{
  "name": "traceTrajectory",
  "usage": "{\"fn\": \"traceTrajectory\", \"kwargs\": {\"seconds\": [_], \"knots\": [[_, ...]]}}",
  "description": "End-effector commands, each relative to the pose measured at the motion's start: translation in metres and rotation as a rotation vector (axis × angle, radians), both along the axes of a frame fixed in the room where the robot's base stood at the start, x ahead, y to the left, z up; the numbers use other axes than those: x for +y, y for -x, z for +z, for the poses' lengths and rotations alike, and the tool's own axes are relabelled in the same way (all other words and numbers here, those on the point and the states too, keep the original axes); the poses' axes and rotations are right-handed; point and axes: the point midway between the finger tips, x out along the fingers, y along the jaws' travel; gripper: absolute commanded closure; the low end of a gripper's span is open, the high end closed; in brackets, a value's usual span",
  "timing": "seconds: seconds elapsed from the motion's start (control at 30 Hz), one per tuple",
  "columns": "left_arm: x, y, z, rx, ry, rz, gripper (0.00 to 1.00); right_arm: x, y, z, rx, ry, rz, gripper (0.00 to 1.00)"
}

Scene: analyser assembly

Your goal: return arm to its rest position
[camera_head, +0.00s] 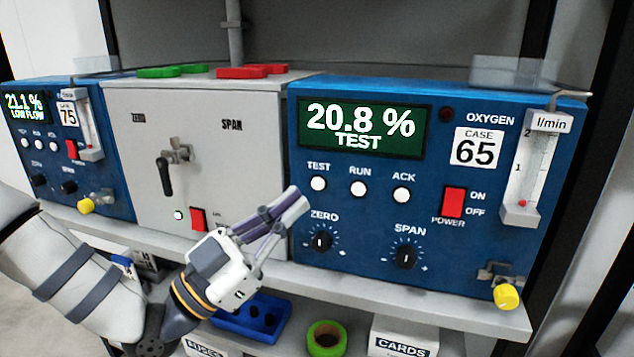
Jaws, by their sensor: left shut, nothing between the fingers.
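My left arm comes in from the lower left. My left gripper (296,203) is shut and empty. Its fingers point up and right, in front of the seam between the grey cabinet (200,110) and the blue case 65 analyser (470,262). In the picture the fingertips lie just left of the ZERO knob (319,241); I cannot tell whether they touch the panel. The analyser display (362,128) reads 20.8 % TEST. My right gripper is not in view.
A second blue analyser, case 75 (105,170), stands at the left and reads 21.1 % LOW FLOW. The shelf (400,300) juts out below. Under it are a blue tray (262,333), a green roll (326,338) and a CARDS box (403,338). A black lever (166,178) sticks out of the cabinet.

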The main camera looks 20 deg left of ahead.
Motion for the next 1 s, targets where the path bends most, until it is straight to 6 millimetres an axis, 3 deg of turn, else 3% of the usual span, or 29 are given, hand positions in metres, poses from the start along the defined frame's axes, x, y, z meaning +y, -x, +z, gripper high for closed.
{"fn": "traceTrajectory", "kwargs": {"seconds": [0.4, 0.47, 0.57, 0.6, 0.67, 0.7, 0.77, 0.8, 0.87, 0.9, 1.0], "knots": [[-0.003, -0.001, -0.006, 0.033, -0.005, -0.003, 1.00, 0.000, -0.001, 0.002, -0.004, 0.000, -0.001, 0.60], [-0.011, -0.001, -0.028, 0.137, -0.021, -0.012, 1.00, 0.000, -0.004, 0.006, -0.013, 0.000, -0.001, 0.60], [-0.030, 0.012, -0.101, 0.471, -0.075, -0.027, 1.00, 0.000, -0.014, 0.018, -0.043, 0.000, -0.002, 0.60], [-0.035, 0.026, -0.137, 0.634, -0.104, -0.027, 1.00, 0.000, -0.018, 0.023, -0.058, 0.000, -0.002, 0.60], [-0.039, 0.056, -0.189, 0.873, -0.146, -0.016, 1.00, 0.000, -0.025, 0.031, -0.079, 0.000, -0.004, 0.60], [-0.039, 0.081, -0.220, 1.029, -0.177, -0.001, 1.00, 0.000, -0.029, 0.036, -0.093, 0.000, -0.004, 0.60], [-0.033, 0.125, -0.260, 1.252, -0.225, 0.032, 1.00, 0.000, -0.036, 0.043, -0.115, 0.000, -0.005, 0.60], [-0.027, 0.157, -0.283, 1.396, -0.256, 0.062, 1.00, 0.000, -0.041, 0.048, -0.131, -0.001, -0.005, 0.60], [-0.013, 0.209, -0.308, 1.601, -0.307, 0.122, 1.00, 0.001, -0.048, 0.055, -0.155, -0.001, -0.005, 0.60], [-0.002, 0.244, -0.320, 1.728, -0.343, 0.170, 1.00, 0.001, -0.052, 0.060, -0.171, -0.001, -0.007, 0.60], [0.027, 0.323, -0.332, 1.991, -0.422, 0.310, 1.00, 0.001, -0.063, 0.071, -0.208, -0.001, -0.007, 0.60]]}}
